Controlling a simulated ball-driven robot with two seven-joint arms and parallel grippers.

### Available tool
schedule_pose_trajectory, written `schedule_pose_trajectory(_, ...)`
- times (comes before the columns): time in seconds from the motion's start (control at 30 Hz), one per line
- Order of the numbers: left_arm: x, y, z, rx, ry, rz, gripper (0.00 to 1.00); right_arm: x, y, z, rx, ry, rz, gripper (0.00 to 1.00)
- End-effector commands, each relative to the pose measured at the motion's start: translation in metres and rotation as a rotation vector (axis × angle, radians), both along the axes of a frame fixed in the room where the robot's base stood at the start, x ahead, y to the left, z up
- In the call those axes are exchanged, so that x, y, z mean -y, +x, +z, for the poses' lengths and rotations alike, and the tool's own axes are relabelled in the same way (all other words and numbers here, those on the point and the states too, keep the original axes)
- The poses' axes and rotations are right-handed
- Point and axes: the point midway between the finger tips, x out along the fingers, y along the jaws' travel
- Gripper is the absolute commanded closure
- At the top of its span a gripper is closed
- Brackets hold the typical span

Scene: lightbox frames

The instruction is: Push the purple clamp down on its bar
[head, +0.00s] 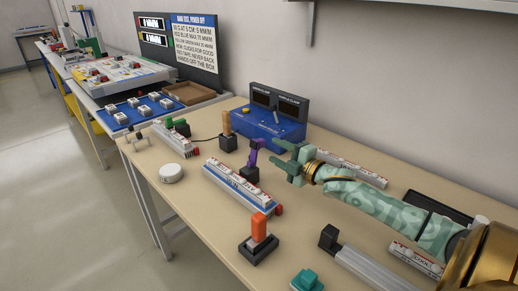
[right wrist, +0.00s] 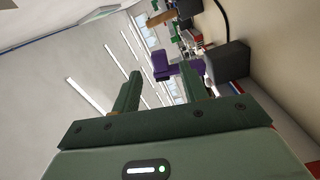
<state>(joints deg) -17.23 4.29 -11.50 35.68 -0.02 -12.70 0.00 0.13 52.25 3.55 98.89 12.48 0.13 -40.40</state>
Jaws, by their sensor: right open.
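The purple clamp (head: 254,150) stands on a dark block (head: 249,174) near the middle of the table in the head view. In the right wrist view the purple clamp (right wrist: 163,60) shows beyond the fingertips, partly hidden behind the right-hand finger, with the dark block (right wrist: 228,60) at its right. My right gripper (head: 276,155) is green, open and empty. It lies just right of the clamp, with its fingers pointing towards it. Both fingers of my right gripper (right wrist: 160,80) show apart in the wrist view. I cannot tell whether a finger touches the clamp. My left gripper is not in view.
A blue box with dark displays (head: 270,122) stands behind the clamp. An orange-handled clamp (head: 259,228) and a tan-handled one (head: 227,122) stand nearby. A white and blue bar (head: 240,186) lies in front, and a white round puck (head: 171,173) at left. Bare table (head: 205,237) lies at front left.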

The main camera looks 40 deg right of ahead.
Motion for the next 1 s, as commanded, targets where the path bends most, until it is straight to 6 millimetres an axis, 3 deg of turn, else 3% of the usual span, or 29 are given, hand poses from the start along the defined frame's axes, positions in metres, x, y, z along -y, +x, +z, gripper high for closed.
schedule_pose_trajectory(0.1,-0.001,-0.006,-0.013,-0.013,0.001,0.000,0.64,-0.002,0.027,-0.004,0.001,-0.001,0.000,0.56)
schedule_pose_trajectory(0.33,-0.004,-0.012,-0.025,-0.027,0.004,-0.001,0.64,-0.005,0.061,-0.002,0.000,0.001,0.000,0.56)
schedule_pose_trajectory(0.5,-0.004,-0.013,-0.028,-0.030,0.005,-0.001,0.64,-0.006,0.072,-0.001,-0.001,0.000,0.000,0.56)
schedule_pose_trajectory(0.8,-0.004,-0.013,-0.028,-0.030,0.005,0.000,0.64,-0.006,0.073,0.000,-0.001,0.000,0.000,0.56)
schedule_pose_trajectory(0.97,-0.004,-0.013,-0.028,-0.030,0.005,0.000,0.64,-0.007,0.073,0.000,-0.001,0.000,0.000,1.00)
schedule_pose_trajectory(1.0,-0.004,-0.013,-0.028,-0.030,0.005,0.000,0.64,-0.007,0.073,0.000,-0.001,0.000,0.000,1.00)
